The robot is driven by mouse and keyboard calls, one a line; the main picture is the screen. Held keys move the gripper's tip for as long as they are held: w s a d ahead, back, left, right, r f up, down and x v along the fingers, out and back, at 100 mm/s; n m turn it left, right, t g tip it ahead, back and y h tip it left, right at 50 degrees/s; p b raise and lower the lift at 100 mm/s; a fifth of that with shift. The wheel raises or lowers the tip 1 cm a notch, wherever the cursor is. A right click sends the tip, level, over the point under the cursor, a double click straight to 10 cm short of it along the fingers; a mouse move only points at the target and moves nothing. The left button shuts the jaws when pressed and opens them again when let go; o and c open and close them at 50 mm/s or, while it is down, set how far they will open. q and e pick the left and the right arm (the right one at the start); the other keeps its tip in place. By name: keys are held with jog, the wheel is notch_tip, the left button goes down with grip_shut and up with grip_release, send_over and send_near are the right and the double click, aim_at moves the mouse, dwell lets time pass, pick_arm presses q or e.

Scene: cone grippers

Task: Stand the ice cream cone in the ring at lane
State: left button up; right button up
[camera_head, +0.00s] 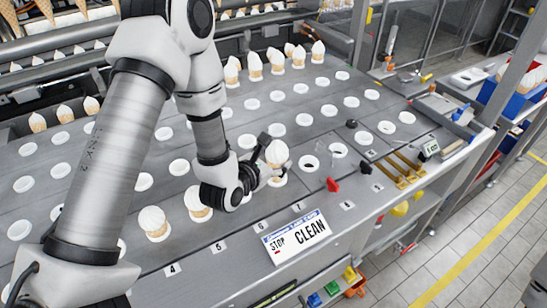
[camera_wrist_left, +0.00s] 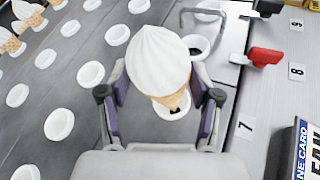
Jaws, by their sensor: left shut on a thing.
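My left gripper (camera_head: 268,164) is shut on an ice cream cone with a white swirl top (camera_head: 277,152). In the left wrist view the cone (camera_wrist_left: 160,60) stands between the two dark finger pads (camera_wrist_left: 160,88), and its swirl hides much of the wafer. A white ring with a dark hole (camera_wrist_left: 174,112) shows right below the cone's wafer, in the front row near the label 7. I cannot tell whether the cone's tip is inside this ring or just above it. My right gripper is not in view.
Other cones stand in front-row rings to the left (camera_head: 153,222) and at the back (camera_head: 255,68). Empty rings (camera_head: 309,163) fill much of the grey deck. A red clip (camera_head: 333,185), a black clip (camera_head: 365,168) and a lane card sign (camera_head: 296,237) are near the front edge.

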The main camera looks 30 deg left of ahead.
aim_at(274, 149)
pick_arm(q)
jog(key=shift+s+f+b, duration=0.1)
jog(key=shift+f+b, duration=1.5)
jog(key=shift+f, duration=0.15)
jog(key=o, duration=0.9)
jog(key=shift+o, duration=0.2)
jog(key=shift+d, duration=0.1)
notch_tip(274, 149, up, 10)
jog(key=shift+s, duration=0.1)
